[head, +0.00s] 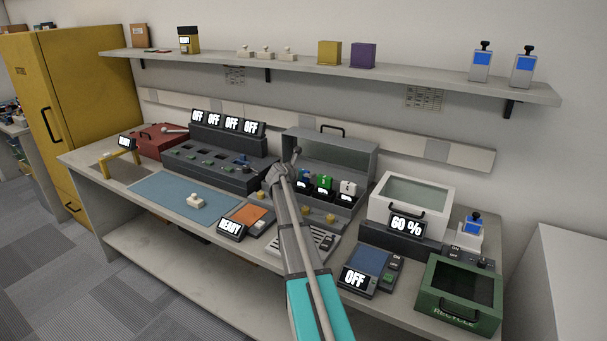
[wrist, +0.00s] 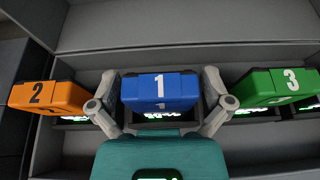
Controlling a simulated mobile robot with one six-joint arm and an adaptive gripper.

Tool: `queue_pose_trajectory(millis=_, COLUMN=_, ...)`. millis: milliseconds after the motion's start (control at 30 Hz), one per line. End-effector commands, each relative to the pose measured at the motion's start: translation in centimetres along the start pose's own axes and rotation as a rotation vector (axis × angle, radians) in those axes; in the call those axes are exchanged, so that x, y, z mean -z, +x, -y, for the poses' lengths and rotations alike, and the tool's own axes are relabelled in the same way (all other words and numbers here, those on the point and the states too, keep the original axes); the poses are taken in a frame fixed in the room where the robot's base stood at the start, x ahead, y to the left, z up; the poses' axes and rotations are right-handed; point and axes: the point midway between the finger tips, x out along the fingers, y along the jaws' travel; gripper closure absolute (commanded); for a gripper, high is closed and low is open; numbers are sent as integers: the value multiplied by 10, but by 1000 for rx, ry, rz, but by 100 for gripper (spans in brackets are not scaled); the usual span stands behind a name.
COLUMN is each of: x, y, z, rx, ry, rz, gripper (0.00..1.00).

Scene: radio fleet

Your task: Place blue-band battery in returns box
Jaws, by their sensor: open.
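The blue battery (wrist: 160,92), marked 1, stands in a bay in the middle of the wrist view. My gripper (wrist: 161,75) is open, with one finger at each side of this battery. I cannot tell whether the fingers touch it. An orange battery (wrist: 47,95), marked 2, is to its left and a green battery (wrist: 277,86), marked 3, to its right. In the head view, my arm reaches to the open grey case (head: 355,160) and covers part of it. I can read no returns label; a green box (head: 455,302) reads RECYCLE.
A red box (head: 158,141) stands at the bench's left. A white lidded box (head: 410,196) sits behind a 60 % display, right of the case. A dark panel (head: 208,160) with OFF displays stands left of the case. The blue mat (head: 165,192) has free room.

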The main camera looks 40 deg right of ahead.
Motion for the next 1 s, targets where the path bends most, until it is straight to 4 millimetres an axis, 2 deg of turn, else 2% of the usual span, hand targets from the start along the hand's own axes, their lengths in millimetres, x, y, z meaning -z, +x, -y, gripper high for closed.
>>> queue_pose_trajectory(millis=367, x=-4, y=-2, z=0, rx=0, ry=0, rz=0, gripper=0)
queue_pose_trajectory(millis=567, x=-4, y=-23, z=1, rx=-1, ry=-1, rz=0, gripper=0)
queue_pose_trajectory(millis=1000, x=-4, y=-94, z=2, rx=-1, ry=0, rz=0, gripper=0)
